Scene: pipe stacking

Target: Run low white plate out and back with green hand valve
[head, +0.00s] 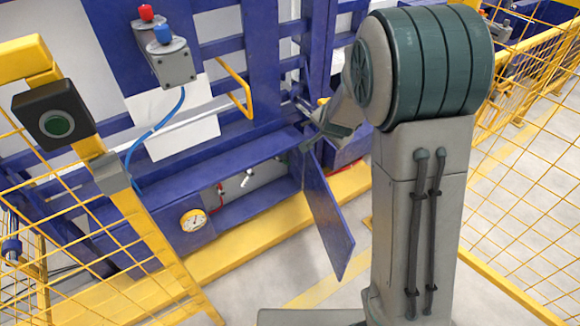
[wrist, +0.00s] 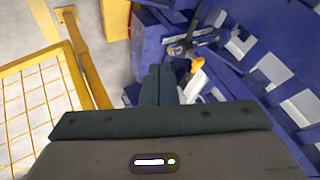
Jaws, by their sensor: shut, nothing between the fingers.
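My gripper (wrist: 160,84) is shut and empty, its two dark fingers side by side in the wrist view. In the head view my gripper (head: 307,144) is small and partly hidden near the top of an open blue door. A white plate (head: 183,128) stands against the blue machine at centre left; I cannot tell whether it is the low plate. In the open compartment below are a red-handled valve (head: 220,194) and a white-handled one (head: 247,178). I cannot make out a green hand valve there; part of the compartment is hidden.
The open blue door (head: 328,220) juts toward the camera. A gauge (head: 193,220) sits left of the compartment. A grey box with red and blue knobs (head: 173,63) and a black box with a green button (head: 55,115) stand left. Yellow mesh fences (head: 530,190) flank the floor.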

